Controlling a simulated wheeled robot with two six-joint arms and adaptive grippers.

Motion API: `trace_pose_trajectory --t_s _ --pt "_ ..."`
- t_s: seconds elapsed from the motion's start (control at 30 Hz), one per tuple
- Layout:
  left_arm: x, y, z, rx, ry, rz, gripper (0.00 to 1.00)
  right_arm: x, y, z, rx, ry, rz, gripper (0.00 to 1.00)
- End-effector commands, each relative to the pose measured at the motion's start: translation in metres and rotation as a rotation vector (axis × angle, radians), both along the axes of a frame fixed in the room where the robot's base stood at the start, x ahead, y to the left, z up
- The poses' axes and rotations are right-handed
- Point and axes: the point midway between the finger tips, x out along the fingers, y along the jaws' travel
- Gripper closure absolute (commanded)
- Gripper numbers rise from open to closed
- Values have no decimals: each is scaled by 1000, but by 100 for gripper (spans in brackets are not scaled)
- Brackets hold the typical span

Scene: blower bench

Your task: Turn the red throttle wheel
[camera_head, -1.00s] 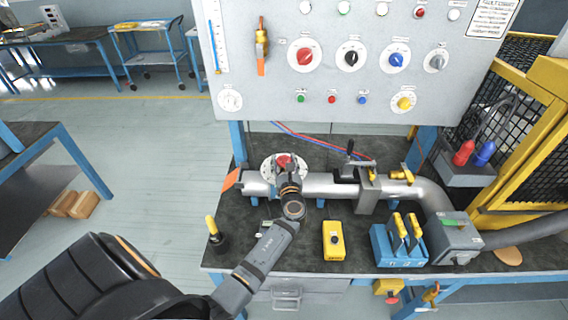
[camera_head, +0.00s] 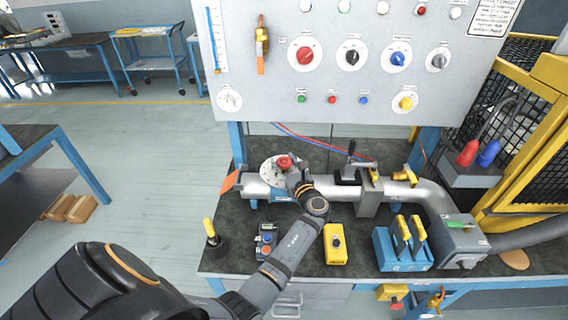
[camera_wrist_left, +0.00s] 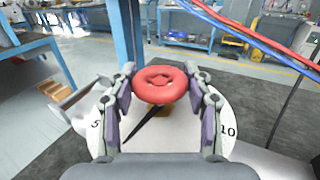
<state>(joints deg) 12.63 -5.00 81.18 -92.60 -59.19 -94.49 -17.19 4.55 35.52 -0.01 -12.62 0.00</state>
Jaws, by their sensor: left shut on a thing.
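The red throttle wheel (camera_head: 285,162) sits over a round white dial plate (camera_head: 268,172) at the left end of the silver pipe. In the left wrist view the red wheel (camera_wrist_left: 161,84) is a ring with a brass-coloured stem below it. A black pointer there lies over the white dial plate (camera_wrist_left: 236,135), slanting down-left between the marks 5 and 10. My left gripper (camera_wrist_left: 160,74) is shut on the wheel, with one finger on each side of its rim. In the head view my left gripper (camera_head: 291,172) partly hides the dial. My right gripper is not in view.
A yellow button box (camera_head: 335,244), a small dark button box (camera_head: 265,241) and a blue box with yellow handles (camera_head: 402,250) stand on the bench front. A panel of knobs (camera_head: 330,90) rises behind. Red and blue hoses (camera_wrist_left: 262,38) pass close in the wrist view.

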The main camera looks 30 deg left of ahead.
Motion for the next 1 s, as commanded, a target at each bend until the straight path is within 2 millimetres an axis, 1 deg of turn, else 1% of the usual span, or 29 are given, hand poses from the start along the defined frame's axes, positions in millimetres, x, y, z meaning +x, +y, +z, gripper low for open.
trace_pose_trajectory --t_s 0.07,0.1,0.23,0.27,0.53,0.63,0.77,0.9,1.0 --pt "0 0 -1 -1 2 -1 81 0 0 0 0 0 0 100" --pt "0 0 -1 -2 1 -1 45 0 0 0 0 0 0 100" --pt "0 0 -1 -1 1 -1 28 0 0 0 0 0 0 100" --pt "0 0 0 -1 1 -1 25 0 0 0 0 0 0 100" --pt "0 0 0 0 0 -1 25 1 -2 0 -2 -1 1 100" --pt "0 0 6 0 -2 -1 25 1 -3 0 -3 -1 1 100" --pt "0 0 30 -1 -5 -1 25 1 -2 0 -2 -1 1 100" --pt "0 0 62 -2 -6 -1 25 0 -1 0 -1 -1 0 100" --pt "0 0 81 -2 -3 -1 25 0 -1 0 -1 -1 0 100"
